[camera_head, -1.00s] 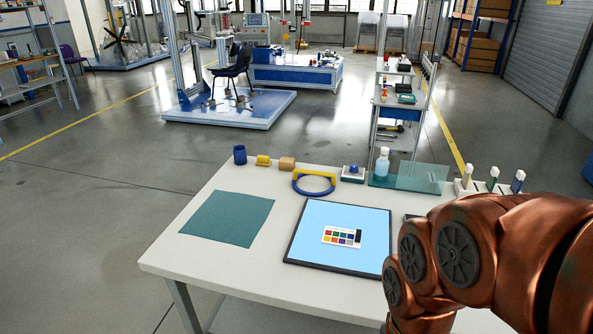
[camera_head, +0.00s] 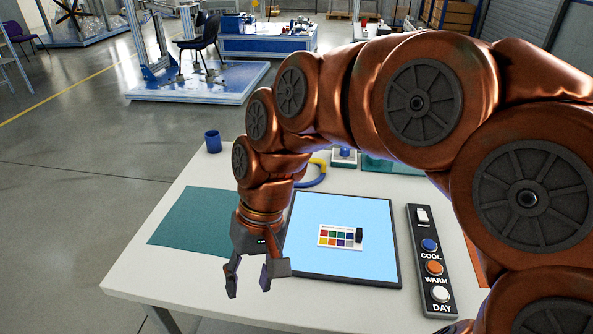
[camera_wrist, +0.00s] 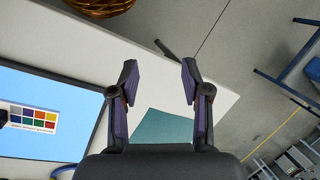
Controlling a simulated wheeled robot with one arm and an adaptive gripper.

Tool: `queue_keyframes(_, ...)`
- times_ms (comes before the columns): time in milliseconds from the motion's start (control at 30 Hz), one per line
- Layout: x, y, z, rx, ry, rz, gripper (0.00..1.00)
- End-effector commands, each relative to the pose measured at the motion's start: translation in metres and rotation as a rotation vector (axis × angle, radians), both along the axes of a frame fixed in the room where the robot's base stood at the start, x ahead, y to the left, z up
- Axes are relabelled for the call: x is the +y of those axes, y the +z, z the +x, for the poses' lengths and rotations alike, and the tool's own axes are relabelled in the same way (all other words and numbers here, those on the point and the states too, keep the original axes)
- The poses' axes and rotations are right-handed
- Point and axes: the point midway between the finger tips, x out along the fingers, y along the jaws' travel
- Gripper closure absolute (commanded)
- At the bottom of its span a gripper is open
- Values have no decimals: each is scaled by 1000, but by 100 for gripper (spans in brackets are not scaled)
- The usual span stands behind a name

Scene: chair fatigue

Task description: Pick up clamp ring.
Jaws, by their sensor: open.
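The clamp ring (camera_head: 318,175), a blue ring with a yellow part, lies at the back of the white table in the head view. My arm hides its left side. A blue curved piece at the lower left edge of the wrist view (camera_wrist: 62,171) may be part of it. My gripper (camera_head: 249,287) points down over the near part of the table, between the green mat and the framed panel, well in front of the ring. In the wrist view its two fingers (camera_wrist: 160,75) are spread apart with nothing between them.
A green mat (camera_head: 190,220) lies at the left, and a dark-framed light blue panel (camera_head: 350,205) with a colour chart is in the middle. A button box (camera_head: 432,262) is at the right. A blue cup (camera_head: 213,141) stands at the back left. The white table's (camera_head: 140,275) front left is bare.

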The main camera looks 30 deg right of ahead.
Motion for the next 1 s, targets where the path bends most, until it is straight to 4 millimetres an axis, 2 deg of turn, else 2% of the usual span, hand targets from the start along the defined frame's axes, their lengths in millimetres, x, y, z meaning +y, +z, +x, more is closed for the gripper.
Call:
queue_keyframes(33,6,1,18,-3,-31,49,52)
queue_keyframes(133,13,10,53,-4,-103,145,52)
queue_keyframes(267,13,21,101,2,-220,278,52)
queue_keyframes(367,3,29,141,11,-321,385,52)
queue_keyframes(467,-16,34,179,24,-433,490,52)
queue_keyframes(567,-44,34,216,37,-554,592,52)
queue_keyframes(767,-128,20,280,57,-819,778,52)
queue_keyframes(900,-204,-6,310,72,-1020,892,52)
queue_keyframes(1000,-261,-29,321,75,-1163,961,52)
